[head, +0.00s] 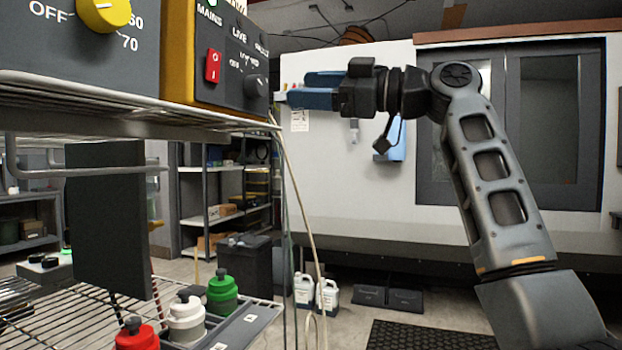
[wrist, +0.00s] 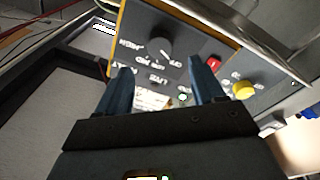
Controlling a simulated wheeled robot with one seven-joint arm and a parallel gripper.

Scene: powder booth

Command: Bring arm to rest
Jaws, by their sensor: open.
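My arm is raised at the right of the head view, and my gripper (head: 290,94) points left toward the control box (head: 232,60) on the upper shelf. In the wrist view my gripper (wrist: 162,75) is open, with its two blue fingers apart and nothing held between them. The control box (wrist: 190,45) lies beyond the fingers, with a dark knob (wrist: 160,47), a red switch (wrist: 213,62) and a small green light (wrist: 182,97). In the head view its red switch (head: 213,66) and dark knob (head: 256,85) face right. I cannot tell whether the fingers touch the box.
A large white machine (head: 350,200) fills the back. White jugs (head: 304,289) stand on the floor.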

